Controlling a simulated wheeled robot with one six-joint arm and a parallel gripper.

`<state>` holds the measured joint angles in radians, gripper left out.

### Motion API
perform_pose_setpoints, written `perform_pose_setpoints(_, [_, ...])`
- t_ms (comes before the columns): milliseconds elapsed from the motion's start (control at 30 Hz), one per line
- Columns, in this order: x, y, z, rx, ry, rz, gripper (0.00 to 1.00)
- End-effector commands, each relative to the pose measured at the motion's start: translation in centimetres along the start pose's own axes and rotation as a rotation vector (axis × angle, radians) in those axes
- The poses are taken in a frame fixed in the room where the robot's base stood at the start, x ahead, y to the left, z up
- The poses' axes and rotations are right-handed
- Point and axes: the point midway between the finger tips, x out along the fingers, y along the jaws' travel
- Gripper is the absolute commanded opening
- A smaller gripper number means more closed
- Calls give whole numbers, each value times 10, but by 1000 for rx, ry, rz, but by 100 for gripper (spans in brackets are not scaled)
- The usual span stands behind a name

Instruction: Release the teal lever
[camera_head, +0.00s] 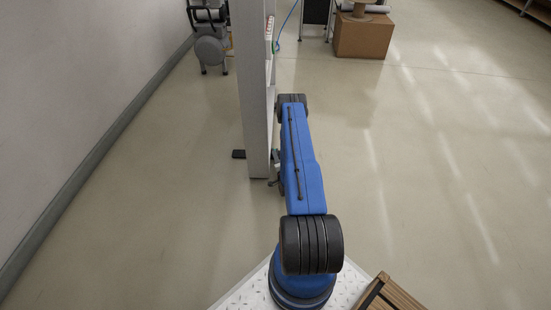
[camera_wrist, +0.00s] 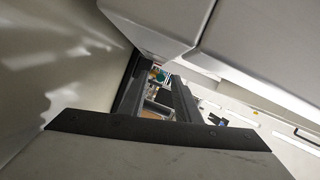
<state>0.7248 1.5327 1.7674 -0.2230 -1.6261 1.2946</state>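A small teal spot (camera_wrist: 153,74), possibly the teal lever, shows in the wrist view just beyond the fingers, beside a small red-orange spot (camera_wrist: 161,77). Its shape is too small to tell. My gripper (camera_wrist: 156,68) points towards it. Its two dark fingers stand apart with a gap between them, and I see nothing clamped there. Whether a finger touches the teal spot I cannot tell.
The tall grey post (camera_head: 252,90) stands close left of my arm. Large pale panels (camera_wrist: 250,45) lie close above the fingers in the wrist view. A cardboard box (camera_head: 362,36) and a grey machine (camera_head: 210,48) stand farther back. The floor on the right is clear.

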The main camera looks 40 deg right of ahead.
Motion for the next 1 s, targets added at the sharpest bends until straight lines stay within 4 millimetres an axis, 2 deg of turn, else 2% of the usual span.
perform_pose_setpoints(133, [6,0,0,0,0,0,30])
perform_pose_setpoints(400, [7,0,0,0,0,0,30])
perform_pose_setpoints(533, [7,0,0,0,0,0,0])
perform_pose_setpoints(1000, [6,1,-6,-6,-51,-13,0])
